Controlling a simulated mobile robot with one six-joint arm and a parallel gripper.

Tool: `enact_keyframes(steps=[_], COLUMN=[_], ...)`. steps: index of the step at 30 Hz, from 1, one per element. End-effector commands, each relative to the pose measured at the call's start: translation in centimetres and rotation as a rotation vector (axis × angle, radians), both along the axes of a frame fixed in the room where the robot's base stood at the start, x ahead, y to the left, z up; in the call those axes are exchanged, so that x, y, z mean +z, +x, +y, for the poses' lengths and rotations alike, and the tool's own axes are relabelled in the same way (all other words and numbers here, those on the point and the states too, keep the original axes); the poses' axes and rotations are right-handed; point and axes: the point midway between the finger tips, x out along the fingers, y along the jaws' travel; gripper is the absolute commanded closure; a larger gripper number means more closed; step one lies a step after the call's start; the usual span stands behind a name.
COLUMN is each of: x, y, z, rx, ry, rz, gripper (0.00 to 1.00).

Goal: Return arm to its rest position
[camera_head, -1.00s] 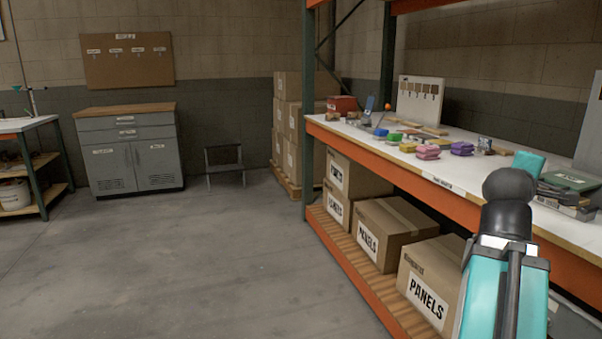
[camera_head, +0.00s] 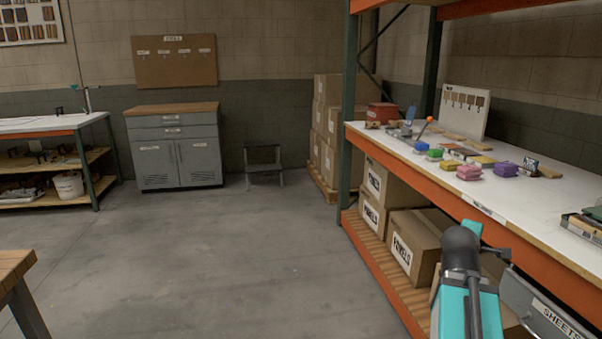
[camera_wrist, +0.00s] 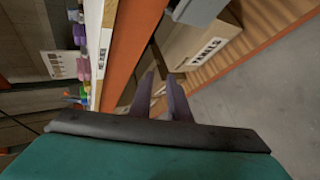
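My gripper (camera_wrist: 160,88) shows in the wrist view with its two dark fingers apart and nothing between them. It is beside the orange front beam (camera_wrist: 128,55) of the rack, with a panels box and the shelf below in view behind it. In the head view my teal arm is at the lower right, bent in front of the rack's edge. The fingers cannot be made out clearly there.
The white rack top (camera_head: 520,200) holds several coloured blocks, with cardboard boxes (camera_head: 415,245) on the shelf below. A wooden table corner (camera_head: 15,268) is at lower left. A grey cabinet (camera_head: 175,150) and a step stool (camera_head: 263,165) stand at the back. The middle floor is clear.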

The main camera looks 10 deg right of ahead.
Motion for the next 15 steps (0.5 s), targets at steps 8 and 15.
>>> enact_keyframes(steps=[8, 15], x=[-6.3, -11.9], y=[2.6, 3.5], z=[4.6, 8.7], rx=[0.067, 0.108], ry=[0.083, 0.160], rz=[0.100, 0.181], gripper=[0.84, 0.84])
